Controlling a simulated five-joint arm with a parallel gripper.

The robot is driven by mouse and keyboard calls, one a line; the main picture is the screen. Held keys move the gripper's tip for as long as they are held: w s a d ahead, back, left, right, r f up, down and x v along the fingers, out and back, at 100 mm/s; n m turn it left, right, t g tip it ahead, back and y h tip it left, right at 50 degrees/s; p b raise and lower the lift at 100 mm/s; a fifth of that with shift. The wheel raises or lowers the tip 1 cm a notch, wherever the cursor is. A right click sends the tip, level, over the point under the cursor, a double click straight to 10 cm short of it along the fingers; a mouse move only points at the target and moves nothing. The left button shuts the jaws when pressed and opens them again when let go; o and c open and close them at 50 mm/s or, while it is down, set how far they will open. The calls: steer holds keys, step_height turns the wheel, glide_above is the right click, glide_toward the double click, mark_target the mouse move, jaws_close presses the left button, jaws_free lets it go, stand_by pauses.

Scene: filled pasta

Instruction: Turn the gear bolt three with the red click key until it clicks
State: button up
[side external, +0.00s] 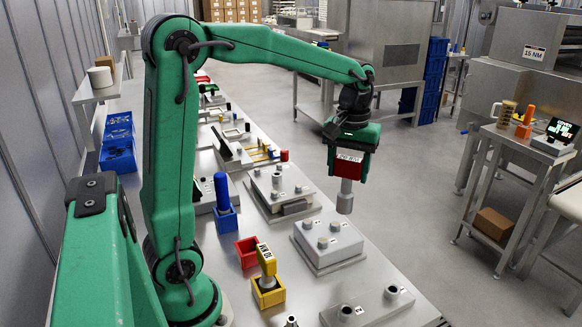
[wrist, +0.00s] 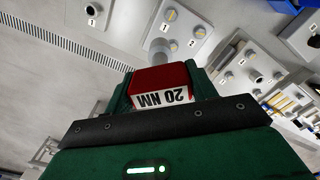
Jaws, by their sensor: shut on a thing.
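My gripper (side external: 350,150) is shut on the red click key (side external: 349,166), which points down with its grey socket (side external: 345,197) over the bench. In the wrist view, the red key (wrist: 160,80) shows an upside-down "20 NM" label. The socket end looks above and near the back right of a grey block (side external: 325,250) with several bolts, apart from them. In the wrist view, this block (wrist: 180,28) shows labels 1 and 2. A label 3 is not readable, so I cannot tell which bolt is gear bolt three; the key hides part of the view.
A red holder (side external: 247,252) stands empty. A yellow key (side external: 266,258) labelled 10 NM sits in a yellow holder (side external: 268,292), and a blue key (side external: 221,190) in a blue one. Other bolted plates stand in front (side external: 367,308) and behind (side external: 262,197).

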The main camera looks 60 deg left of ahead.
steer(key=shift+n, duration=0.4)
steer(key=a, duration=0.1)
steer(key=a+f, duration=0.1)
steer(key=a, duration=0.2)
steer(key=shift+w+f, duration=0.2)
steer(key=shift+w, duration=0.2)
steer(key=shift+f, duration=0.2)
steer(key=shift+f, duration=2.5)
steer(key=shift+f, duration=0.9)
steer(key=shift+m, duration=3.9)
steer(key=shift+r, duration=0.2)
steer(key=shift+r, duration=2.3)
